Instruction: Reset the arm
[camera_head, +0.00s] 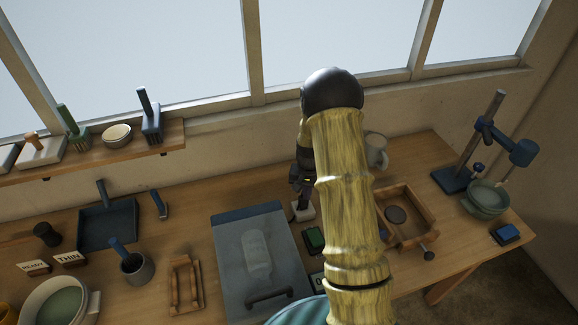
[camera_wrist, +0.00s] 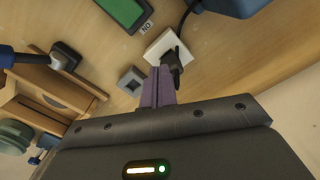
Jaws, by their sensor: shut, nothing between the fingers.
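My arm (camera_head: 345,190), with a yellow wood-like surface, reaches up and over the bench in the head view and hides part of it. My gripper (camera_head: 301,188) points down near the back of the bench, partly hidden by the arm. In the wrist view its purple-grey fingers (camera_wrist: 160,75) are together with nothing between them. Their tips appear close to a white socket block (camera_wrist: 166,46) with a black plug and cord; I cannot tell whether they touch. The white block also shows below the gripper in the head view (camera_head: 303,212).
A grey slab (camera_head: 232,285) with a handle lies left of the arm. A green pad (camera_head: 314,240) lies beside it. A wooden box (camera_head: 420,222), a mug (camera_head: 377,152) and a blue stand (camera_head: 452,180) are on the right. A shelf (camera_head: 175,135) and windows are behind.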

